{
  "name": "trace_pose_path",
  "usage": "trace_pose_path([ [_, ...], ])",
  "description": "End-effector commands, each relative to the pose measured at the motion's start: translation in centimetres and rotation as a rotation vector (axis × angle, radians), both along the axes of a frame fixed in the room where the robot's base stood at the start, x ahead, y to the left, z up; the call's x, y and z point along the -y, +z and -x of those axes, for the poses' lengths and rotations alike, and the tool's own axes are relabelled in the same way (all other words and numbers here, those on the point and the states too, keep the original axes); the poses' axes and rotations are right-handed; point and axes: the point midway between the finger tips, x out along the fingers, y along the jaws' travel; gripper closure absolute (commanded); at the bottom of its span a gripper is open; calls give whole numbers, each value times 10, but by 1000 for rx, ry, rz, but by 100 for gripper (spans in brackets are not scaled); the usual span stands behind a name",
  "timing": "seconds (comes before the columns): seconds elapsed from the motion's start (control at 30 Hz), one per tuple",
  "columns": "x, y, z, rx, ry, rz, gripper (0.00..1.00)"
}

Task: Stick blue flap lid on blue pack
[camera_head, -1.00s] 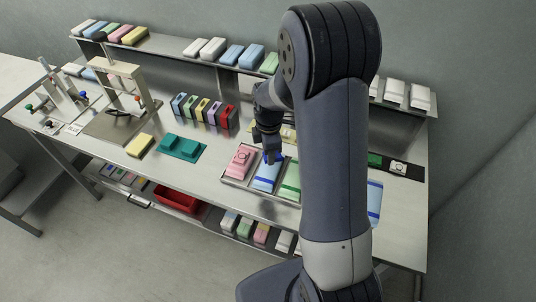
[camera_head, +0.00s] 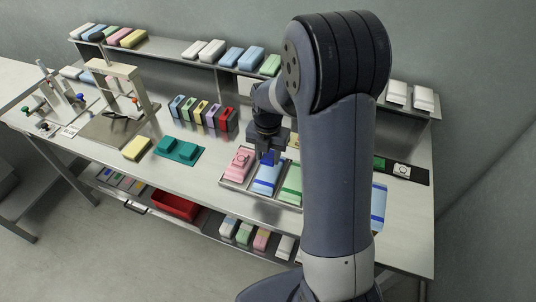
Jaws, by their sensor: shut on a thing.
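The blue pack (camera_head: 267,181) lies in a grey tray (camera_head: 232,183) on the bench, between a pink pack (camera_head: 238,164) on its left and a green pack (camera_head: 291,184) on its right. My gripper (camera_head: 268,154) points down over the back end of the blue pack. It is shut on a small dark blue piece (camera_head: 269,158), which looks like the blue flap lid. I cannot tell whether the lid touches the pack or is just above it. My gripper hides part of the pack's far end.
A teal fixture (camera_head: 178,150) and a yellow block (camera_head: 137,148) sit left of the tray. Several coloured holders (camera_head: 203,112) stand behind. A shelf with packs (camera_head: 242,57) runs along the back. My arm hides the bench's right part.

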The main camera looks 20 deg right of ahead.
Motion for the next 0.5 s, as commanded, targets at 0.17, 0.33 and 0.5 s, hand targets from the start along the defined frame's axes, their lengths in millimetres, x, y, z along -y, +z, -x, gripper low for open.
trace_pose_path([
  [0.17, 0, -11, 0, -1, -1, 0, 82],
  [0.33, 0, -26, 0, -2, -2, 0, 82],
  [0.5, 0, -42, 0, -1, -2, -1, 82],
])
